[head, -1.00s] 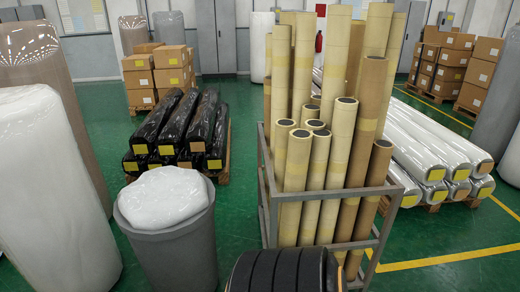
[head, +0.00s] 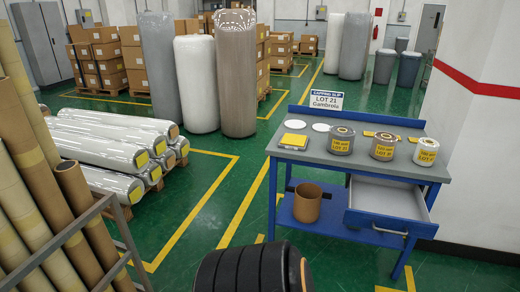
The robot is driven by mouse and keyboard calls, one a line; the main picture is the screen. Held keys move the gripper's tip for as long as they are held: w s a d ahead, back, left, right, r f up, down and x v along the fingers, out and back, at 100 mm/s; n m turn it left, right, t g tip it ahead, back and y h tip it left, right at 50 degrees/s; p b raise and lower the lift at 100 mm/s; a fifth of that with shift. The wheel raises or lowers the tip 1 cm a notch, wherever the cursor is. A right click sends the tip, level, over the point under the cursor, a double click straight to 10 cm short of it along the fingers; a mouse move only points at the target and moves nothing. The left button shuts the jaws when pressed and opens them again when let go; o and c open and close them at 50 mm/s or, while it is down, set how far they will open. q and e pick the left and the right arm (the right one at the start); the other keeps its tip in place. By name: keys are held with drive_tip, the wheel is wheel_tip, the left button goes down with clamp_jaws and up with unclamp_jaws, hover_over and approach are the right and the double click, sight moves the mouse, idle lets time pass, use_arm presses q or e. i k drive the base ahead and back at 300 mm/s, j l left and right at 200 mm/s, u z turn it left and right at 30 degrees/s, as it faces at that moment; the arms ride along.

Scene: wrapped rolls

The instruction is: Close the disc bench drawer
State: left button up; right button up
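The disc bench (head: 340,150) is a blue table with a grey top, standing at the right in the head view. Its drawer (head: 388,198) is pulled open toward me, below the right part of the top. The drawer has a light grey inside, which looks empty where I can see it, and a blue front (head: 385,228) with a dark handle. Neither of my grippers shows in the view, so nothing of mine is seen touching the drawer.
A tube rack (head: 95,225) and white rolls (head: 110,145) are at the left.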

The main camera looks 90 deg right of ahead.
sight(385, 206)
drive_tip(key=z, duration=3.9)
